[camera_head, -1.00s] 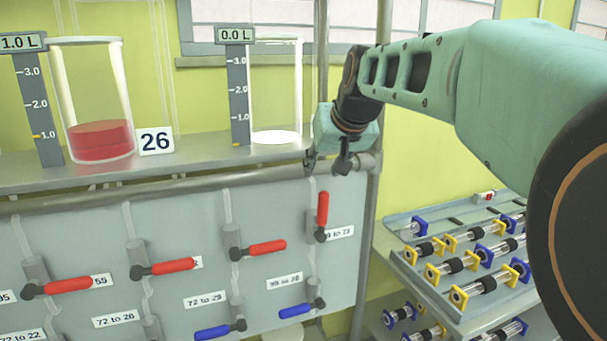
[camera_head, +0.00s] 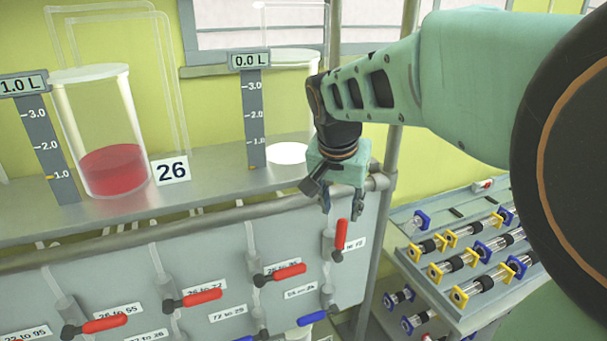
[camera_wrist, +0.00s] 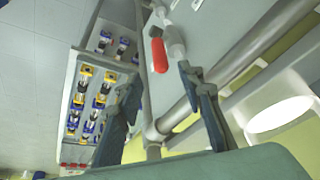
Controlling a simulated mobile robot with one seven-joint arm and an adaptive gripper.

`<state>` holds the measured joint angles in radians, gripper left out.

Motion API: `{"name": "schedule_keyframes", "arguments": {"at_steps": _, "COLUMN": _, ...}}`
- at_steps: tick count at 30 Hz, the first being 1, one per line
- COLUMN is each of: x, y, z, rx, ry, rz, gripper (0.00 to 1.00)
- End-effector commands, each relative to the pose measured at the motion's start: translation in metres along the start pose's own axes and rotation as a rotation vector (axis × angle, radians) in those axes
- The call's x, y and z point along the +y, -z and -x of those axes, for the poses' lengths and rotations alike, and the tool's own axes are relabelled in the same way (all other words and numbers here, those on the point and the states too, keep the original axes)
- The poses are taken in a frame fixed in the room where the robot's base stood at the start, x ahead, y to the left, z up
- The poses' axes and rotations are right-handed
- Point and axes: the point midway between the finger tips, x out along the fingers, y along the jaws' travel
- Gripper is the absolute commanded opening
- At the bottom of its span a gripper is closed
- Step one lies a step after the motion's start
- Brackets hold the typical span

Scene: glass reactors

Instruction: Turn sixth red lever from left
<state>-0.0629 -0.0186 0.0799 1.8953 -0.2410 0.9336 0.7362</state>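Red levers sit in a row on the grey panel (camera_head: 230,265). Three lie nearly horizontal: the left one (camera_head: 105,324), the middle one (camera_head: 200,297) and the right one (camera_head: 290,272). The rightmost red lever (camera_head: 341,235) points upward. The row's left end is out of view, so I cannot count to the sixth. My gripper (camera_head: 341,208) is open and empty, just above the rightmost lever in the head view. In the wrist view a red lever (camera_wrist: 159,55) shows beyond and between the spread fingers (camera_wrist: 160,95), apart from them.
A shelf above the panel holds a vessel with red liquid (camera_head: 113,170) and a vessel marked 0.0 L (camera_head: 288,120). Blue levers (camera_head: 315,318) sit lower on the panel. A pipe frame (camera_head: 376,240) edges it. A rack of cylinders (camera_head: 455,262) stands at right.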

Motion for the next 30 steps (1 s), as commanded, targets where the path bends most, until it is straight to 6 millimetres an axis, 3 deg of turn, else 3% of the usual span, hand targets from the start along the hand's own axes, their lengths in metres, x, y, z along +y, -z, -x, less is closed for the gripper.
{"name": "schedule_keyframes", "arguments": {"at_steps": 9, "x": 0.0, "y": -0.003, "z": -0.064, "rx": -0.002, "ry": -0.001, "rz": 0.001, "gripper": 0.35}}
{"name": "schedule_keyframes", "arguments": {"at_steps": 15, "x": 0.0, "y": -0.002, "z": -0.092, "rx": -0.001, "ry": 0.0, "rz": 0.002, "gripper": 0.35}}
{"name": "schedule_keyframes", "arguments": {"at_steps": 28, "x": 0.0, "y": 0.0, "z": -0.101, "rx": 0.0, "ry": 0.001, "rz": 0.002, "gripper": 0.35}}
{"name": "schedule_keyframes", "arguments": {"at_steps": 30, "x": 0.0, "y": 0.0, "z": -0.101, "rx": 0.0, "ry": 0.001, "rz": 0.002, "gripper": 0.3}}
